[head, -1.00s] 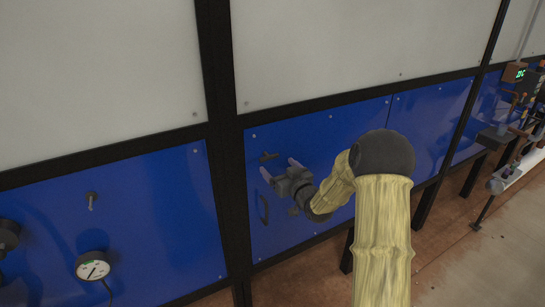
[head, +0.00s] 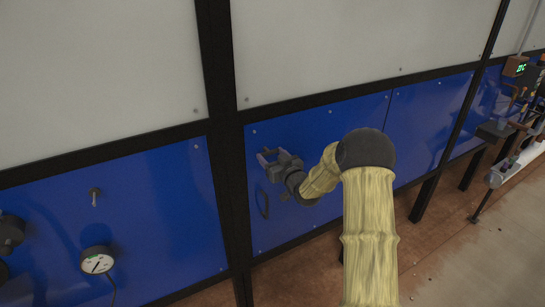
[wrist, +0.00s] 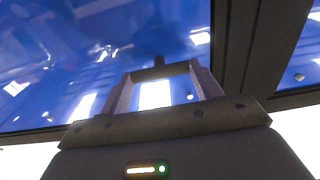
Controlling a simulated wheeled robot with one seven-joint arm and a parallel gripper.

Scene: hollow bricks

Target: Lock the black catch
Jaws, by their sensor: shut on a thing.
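The black catch (wrist: 160,73) shows in the wrist view as a dark bar lying crosswise between my two fingertips, against the blue panel, with a small dark stub just beyond it. My gripper (wrist: 161,80) is shut on this bar, one finger at each end. In the head view my gripper (head: 270,155) is up against the blue panel (head: 325,150), near its upper left corner. There the catch is mostly hidden by the fingers, and I cannot tell its exact angle.
A black curved handle (head: 262,203) is on the same panel, just below my gripper. A black frame post (head: 229,190) stands close on the left. Farther left are a round gauge (head: 97,261) and a small peg (head: 95,196) on another blue panel.

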